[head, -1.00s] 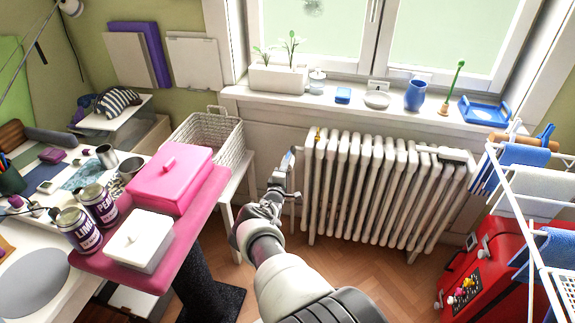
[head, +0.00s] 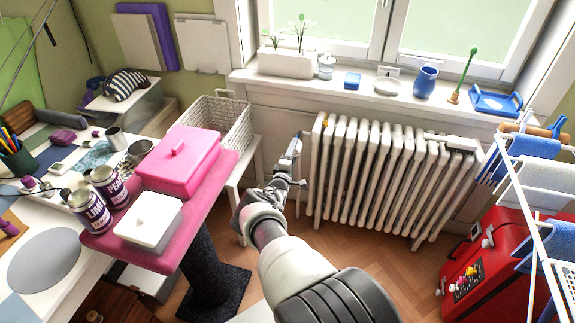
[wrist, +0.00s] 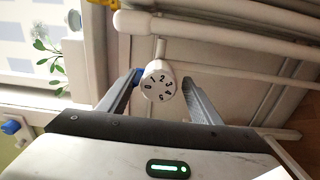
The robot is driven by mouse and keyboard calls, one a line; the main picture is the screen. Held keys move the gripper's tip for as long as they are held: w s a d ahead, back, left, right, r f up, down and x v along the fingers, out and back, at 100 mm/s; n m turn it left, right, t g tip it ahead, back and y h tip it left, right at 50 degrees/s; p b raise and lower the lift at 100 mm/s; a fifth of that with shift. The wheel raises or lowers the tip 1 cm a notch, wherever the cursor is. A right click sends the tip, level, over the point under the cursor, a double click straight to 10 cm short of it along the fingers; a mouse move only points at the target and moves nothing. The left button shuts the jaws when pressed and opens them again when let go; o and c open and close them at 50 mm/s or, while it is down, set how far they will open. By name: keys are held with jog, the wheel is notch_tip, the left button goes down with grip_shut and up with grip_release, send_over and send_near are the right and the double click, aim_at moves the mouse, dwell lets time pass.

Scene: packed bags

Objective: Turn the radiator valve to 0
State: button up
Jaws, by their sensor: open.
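The white radiator (head: 385,178) stands under the window. Its valve (wrist: 158,84) shows in the wrist view as a round white knob with dark numbers on its face. I can make out 0 at the left and 2 near the top; which number is set I cannot tell. My gripper (wrist: 161,80) is open, with one finger on each side of the knob and a gap visible at the right. Whether the left finger touches it I cannot tell. In the head view my gripper (head: 297,150) is at the radiator's left end and hides the valve.
A pink stand (head: 215,195) with a pink box (head: 180,160), a white box (head: 148,220) and cans is left of my arm. A wicker basket (head: 225,120) is behind it. A drying rack (head: 525,195) and red machine (head: 478,262) stand at the right.

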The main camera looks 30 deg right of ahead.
jog(key=p+v, duration=0.5)
jog(key=v, duration=1.1)
jog(key=shift+a+p, duration=0.15)
jog(key=shift+p, duration=0.15)
jog(key=shift+r, duration=0.15)
